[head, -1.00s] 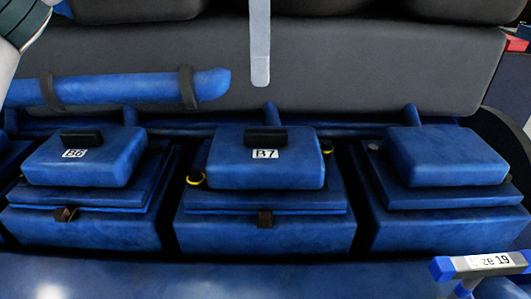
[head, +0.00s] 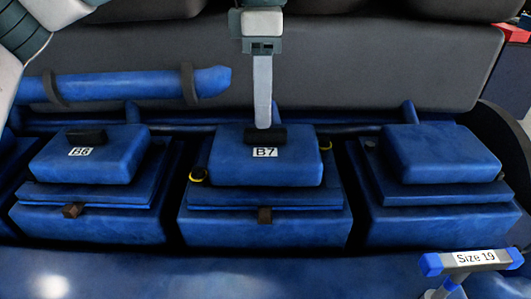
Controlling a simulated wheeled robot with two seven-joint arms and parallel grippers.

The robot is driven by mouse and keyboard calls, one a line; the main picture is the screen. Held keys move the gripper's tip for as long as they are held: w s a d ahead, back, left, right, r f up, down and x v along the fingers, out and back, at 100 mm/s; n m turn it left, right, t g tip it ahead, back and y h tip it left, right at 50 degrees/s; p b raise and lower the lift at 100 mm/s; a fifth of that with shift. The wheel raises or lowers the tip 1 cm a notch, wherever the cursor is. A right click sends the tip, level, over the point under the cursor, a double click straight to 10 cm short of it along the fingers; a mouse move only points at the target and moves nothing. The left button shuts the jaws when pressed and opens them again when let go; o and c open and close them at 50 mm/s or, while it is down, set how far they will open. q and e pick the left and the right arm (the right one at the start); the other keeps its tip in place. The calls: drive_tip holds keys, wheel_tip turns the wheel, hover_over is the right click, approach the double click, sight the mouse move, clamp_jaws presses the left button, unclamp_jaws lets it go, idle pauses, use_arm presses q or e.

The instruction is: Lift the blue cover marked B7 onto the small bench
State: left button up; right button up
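The blue cover marked B7 (head: 240,172) sits in the middle of a row of similar blocks, on a stepped blue base. It has a black handle (head: 280,138) on top and a white B7 label. My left gripper (head: 263,122) comes down from the top edge, its fingertip just at the handle's upper edge in the picture. I see the fingers edge-on as one grey strip, so the gap between them is hidden. I cannot tell whether the finger touches the handle. My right gripper is not in view. I cannot make out the small bench.
The cover marked B6 (head: 100,165) stands at left, and an unmarked blue cover (head: 440,155) at right. A blue pipe (head: 120,86) runs behind at left. A tool labelled Size 19 (head: 475,257) is at lower right. Yellow rings flank B7.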

sight(265, 150)
use_arm(q)
wheel_tip(265, 150, down, 3)
drive_tip(key=shift+s+d+r+p, duration=0.1)
drive_tip(key=shift+d+p, duration=0.05)
drive_tip(key=shift+p, duration=0.75)
drive_tip(key=shift+f, duration=0.6)
drive_tip(key=shift+r, duration=0.1)
clamp_jaws()
